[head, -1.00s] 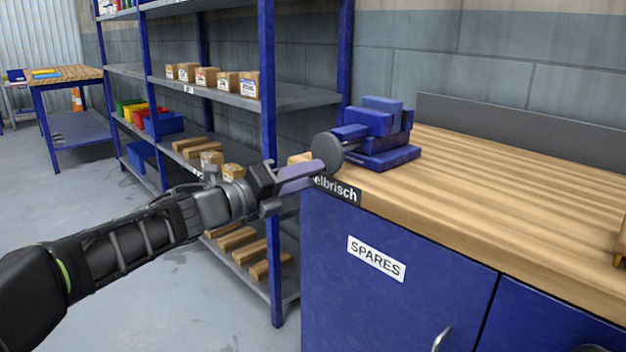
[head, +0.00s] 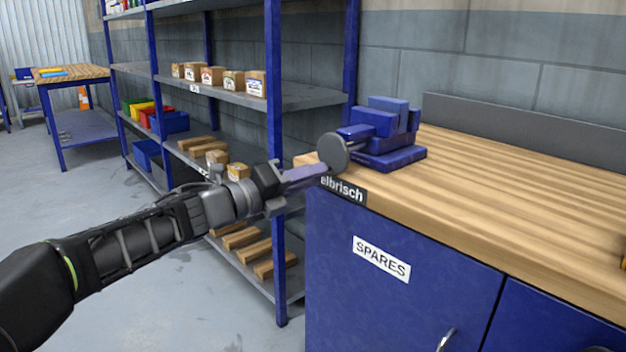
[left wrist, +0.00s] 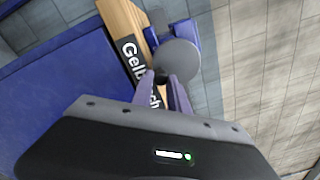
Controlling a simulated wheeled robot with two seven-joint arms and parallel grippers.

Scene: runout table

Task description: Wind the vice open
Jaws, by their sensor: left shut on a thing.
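The blue vice (head: 390,153) stands on the wooden bench top at its left end. A round grey handwheel (head: 333,152) faces out from its front, past the bench edge. The wheel also shows in the left wrist view (left wrist: 178,62), with part of the blue vice behind it. My left gripper (head: 318,170) is at the wheel's lower rim. In the left wrist view its fingertips (left wrist: 163,80) are shut on a small dark part at the rim, seemingly the wheel's handle, mostly hidden between them. How wide the vice jaws stand is hard to tell. My right gripper is out of view.
The bench top (head: 500,190) right of the vice is largely clear. A blue cabinet (head: 400,310) labelled SPARES is below it. A blue shelf rack (head: 277,130) with boxes stands close behind my left arm. A grey wall strip (head: 530,122) backs the bench.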

